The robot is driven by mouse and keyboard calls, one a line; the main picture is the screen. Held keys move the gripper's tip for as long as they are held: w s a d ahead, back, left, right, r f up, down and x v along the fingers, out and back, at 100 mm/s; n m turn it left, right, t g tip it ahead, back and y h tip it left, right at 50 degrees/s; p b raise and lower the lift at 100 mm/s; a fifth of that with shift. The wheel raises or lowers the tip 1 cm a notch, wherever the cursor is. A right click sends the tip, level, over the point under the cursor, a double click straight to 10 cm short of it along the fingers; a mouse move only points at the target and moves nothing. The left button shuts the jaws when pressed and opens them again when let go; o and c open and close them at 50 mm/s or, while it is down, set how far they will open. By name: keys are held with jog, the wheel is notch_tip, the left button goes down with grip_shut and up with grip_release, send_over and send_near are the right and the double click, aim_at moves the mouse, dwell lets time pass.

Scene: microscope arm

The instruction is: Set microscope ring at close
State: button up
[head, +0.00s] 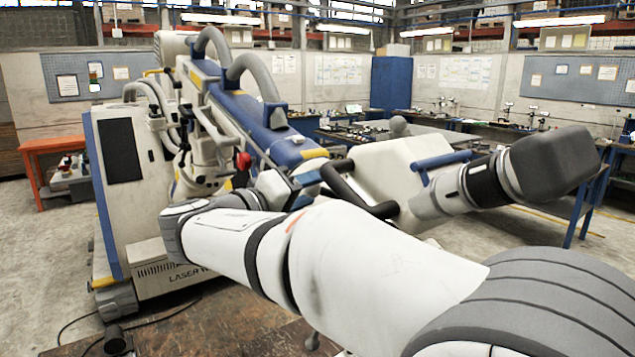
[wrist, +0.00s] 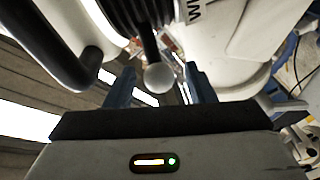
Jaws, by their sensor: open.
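The microscope ring (wrist: 138,12), black and ribbed, shows at the top of the wrist view, cut off by the frame edge. A dark lever (wrist: 148,40) runs from it to a pale grey ball knob (wrist: 158,78). My gripper (wrist: 159,70) is open, with one blue finger left of the knob and one right of it. The knob appears between the fingers, with gaps on both sides; its depth relative to the fingertips is hard to tell. In the head view my white arm crosses the front, and I cannot make out the ring or knob there.
A thick black handle (wrist: 72,62) curves close to the gripper's left in the wrist view. The head view shows a white and blue laser machine (head: 125,165) with a boom, and a pale housing (head: 400,165) at its end. Workbenches stand behind; floor at left is open.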

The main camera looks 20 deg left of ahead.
jog(key=shift+w+d, duration=0.35)
jog(key=shift+w, duration=0.15)
grip_shut()
dwell(0.3)
